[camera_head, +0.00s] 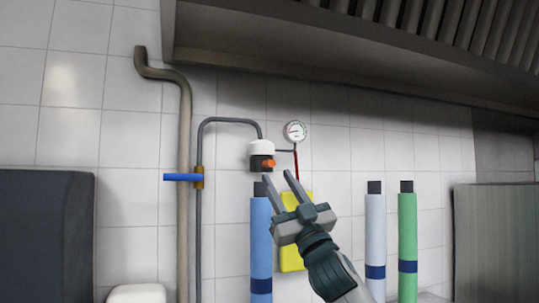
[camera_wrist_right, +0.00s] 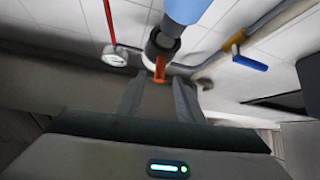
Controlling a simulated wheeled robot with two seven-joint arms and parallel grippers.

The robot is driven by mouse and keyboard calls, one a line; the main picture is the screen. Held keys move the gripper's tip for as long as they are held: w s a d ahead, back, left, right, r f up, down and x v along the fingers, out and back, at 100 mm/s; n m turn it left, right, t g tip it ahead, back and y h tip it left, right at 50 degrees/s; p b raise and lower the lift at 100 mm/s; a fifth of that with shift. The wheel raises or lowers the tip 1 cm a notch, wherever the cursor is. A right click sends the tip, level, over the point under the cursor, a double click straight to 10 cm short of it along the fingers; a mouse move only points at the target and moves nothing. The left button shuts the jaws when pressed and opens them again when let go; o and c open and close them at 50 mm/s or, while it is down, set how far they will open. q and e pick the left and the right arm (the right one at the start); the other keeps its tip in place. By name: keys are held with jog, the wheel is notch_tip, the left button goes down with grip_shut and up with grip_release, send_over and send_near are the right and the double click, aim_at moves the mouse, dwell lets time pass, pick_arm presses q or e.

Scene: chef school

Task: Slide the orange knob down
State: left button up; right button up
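The orange knob (camera_head: 268,163) sticks out from the black lower part of a white-topped valve unit (camera_head: 261,150) on the tiled wall. My right gripper (camera_head: 277,176) is just below and in front of the knob in the head view, with its two fingers spread. In the right wrist view the orange knob (camera_wrist_right: 160,68) shows beyond and roughly between the open fingertips (camera_wrist_right: 158,88). Nothing shows held between the fingers. I cannot tell whether a finger touches the knob. My left gripper is not in view.
A round gauge (camera_head: 295,131) with a red stem is right of the valve. A blue lever (camera_head: 182,177) on a pipe is left. A blue cylinder (camera_head: 261,240) stands below the valve, beside a yellow panel (camera_head: 291,262). White (camera_head: 375,230) and green (camera_head: 407,240) cylinders are further right. A hood (camera_head: 300,40) overhangs.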

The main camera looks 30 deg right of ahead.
aim_at(269, 165)
jog(key=p+x, duration=0.3)
jog(key=x, duration=0.3)
jog(key=shift+w+r, duration=0.2)
jog(key=shift+w, duration=0.05)
grip_shut()
